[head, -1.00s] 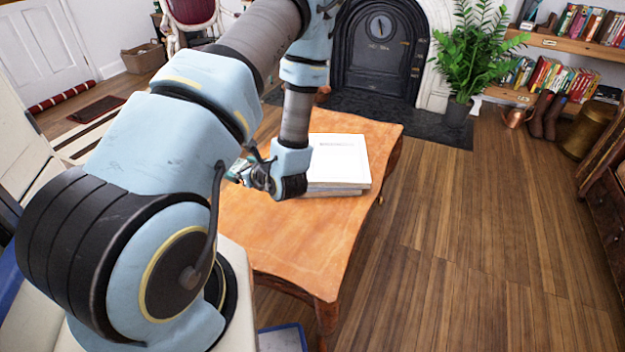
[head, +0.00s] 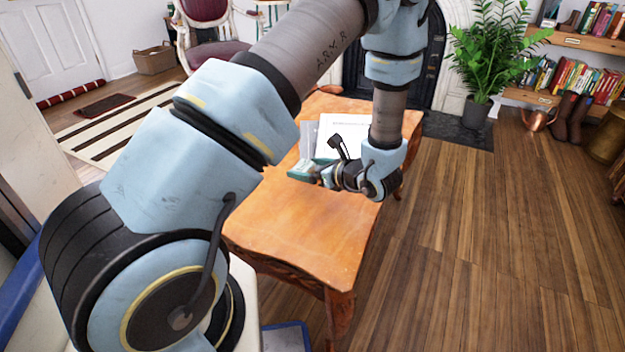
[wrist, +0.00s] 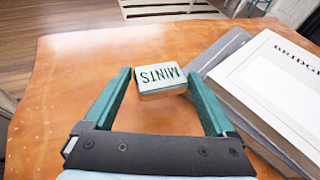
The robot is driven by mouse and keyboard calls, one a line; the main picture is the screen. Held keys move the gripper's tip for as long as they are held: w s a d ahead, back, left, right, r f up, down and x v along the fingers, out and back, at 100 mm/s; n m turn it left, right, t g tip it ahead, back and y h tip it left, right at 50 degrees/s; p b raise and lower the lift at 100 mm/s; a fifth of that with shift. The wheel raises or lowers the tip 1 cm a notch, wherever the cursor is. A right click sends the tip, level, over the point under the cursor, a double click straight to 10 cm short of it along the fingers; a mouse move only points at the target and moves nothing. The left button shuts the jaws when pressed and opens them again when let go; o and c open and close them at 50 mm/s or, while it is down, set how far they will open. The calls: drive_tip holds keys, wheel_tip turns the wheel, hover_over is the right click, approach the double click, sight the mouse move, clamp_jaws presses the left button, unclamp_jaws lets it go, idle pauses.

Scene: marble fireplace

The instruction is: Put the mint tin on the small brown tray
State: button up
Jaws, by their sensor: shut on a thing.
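The mint tin (wrist: 161,79) is a small pale box with "MINTS" in dark green letters, which read upside down in the wrist view. My gripper (wrist: 159,76) has its teal fingers on either side of the tin, shut on it at the fingertips. In the head view my gripper (head: 302,171) is over the orange-brown wooden table (head: 290,225), in front of the books. I cannot clearly make out the tin there. Whether it touches the tabletop is hard to tell. I see no small brown tray in either view.
A white book (wrist: 275,85) lies on a grey book (wrist: 222,48) close to the right finger; the stack also shows in the head view (head: 345,135). The near part of the table is bare. A potted plant (head: 485,60) stands beyond it, with open wood floor at right.

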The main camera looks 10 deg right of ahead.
sight(308, 192)
drive_tip(key=shift+f+b, duration=0.35)
drive_tip(key=shift+f, duration=2.45)
drive_tip(key=shift+f, duration=0.15)
drive_tip(key=o, duration=0.9)
drive_tip(key=shift+o, duration=0.6)
